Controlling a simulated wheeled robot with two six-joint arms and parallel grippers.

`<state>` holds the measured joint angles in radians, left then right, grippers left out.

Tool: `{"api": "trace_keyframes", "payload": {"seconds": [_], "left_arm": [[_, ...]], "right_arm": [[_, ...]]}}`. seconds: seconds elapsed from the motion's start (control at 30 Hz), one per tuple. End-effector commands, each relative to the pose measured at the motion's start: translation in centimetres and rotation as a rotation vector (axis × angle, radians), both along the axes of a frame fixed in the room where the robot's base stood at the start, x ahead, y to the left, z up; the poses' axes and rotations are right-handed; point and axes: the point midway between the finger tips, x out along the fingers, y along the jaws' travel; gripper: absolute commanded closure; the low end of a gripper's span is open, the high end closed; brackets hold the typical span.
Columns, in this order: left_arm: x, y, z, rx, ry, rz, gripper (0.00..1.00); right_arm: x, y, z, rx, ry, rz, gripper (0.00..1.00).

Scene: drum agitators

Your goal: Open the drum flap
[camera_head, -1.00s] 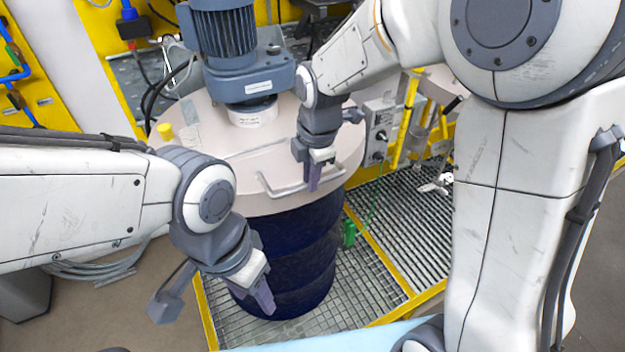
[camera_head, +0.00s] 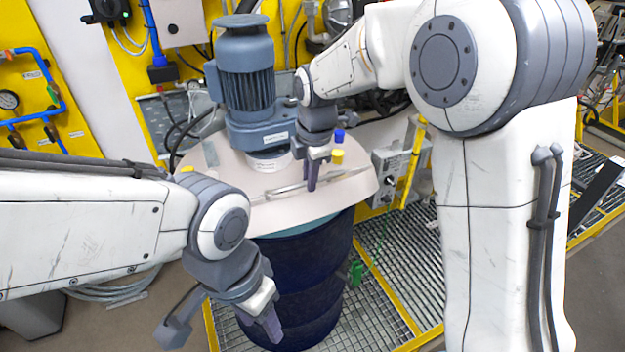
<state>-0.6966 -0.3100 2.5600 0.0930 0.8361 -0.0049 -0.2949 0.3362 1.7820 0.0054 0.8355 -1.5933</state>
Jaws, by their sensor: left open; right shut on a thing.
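A dark blue drum (camera_head: 305,262) stands on a floor grating under a pale round lid (camera_head: 250,217). A grey metal handle bar (camera_head: 345,176) lies along the flap on the lid's front part. My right gripper (camera_head: 312,183) reaches down from above and is shut on the handle. A teal band (camera_head: 318,226) shows between the lid's front edge and the drum. I cannot tell exactly how far the flap is raised. My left gripper (camera_head: 222,328) is open and empty, low in front of the drum's left side.
A blue-grey motor (camera_head: 247,75) stands on the lid behind the handle. Yellow (camera_head: 337,157) and blue (camera_head: 339,135) caps sit right of it. A grey control box (camera_head: 398,165) is at the right. Yellow panels with blue pipes stand behind. Yellow-edged grating surrounds the drum.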

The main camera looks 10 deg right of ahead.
Motion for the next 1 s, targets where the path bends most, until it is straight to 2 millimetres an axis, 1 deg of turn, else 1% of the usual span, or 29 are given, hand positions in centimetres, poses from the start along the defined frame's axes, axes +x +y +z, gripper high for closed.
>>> {"api": "trace_keyframes", "payload": {"seconds": [0.03, 0.27, 0.3, 0.33, 0.37, 1.0], "left_arm": [[0.00, 0.01, -0.08, 0.000, 0.000, 0.000, 0.50], [0.00, 0.01, -0.10, 0.000, 0.000, 0.000, 0.50], [0.00, 0.01, -0.10, 0.000, 0.000, 0.000, 0.50], [0.00, 0.01, -0.09, 0.000, 0.000, 0.000, 0.50], [0.00, 0.01, -0.09, 0.000, 0.000, 0.000, 0.50], [0.00, 0.00, -0.03, 0.000, 0.000, 0.000, 0.50]], "right_arm": [[0.49, 0.15, -0.04, 0.005, -0.015, 0.000, 1.00], [0.47, 0.14, -0.07, 0.005, -0.015, 0.000, 1.00], [0.46, 0.14, -0.08, 0.004, -0.015, 0.000, 0.69], [0.46, 0.13, -0.08, 0.004, -0.015, 0.000, 0.57], [0.44, 0.12, -0.08, 0.004, -0.015, 0.000, 0.54], [0.38, 0.12, 0.15, 0.004, -0.016, 0.000, 0.54]]}}
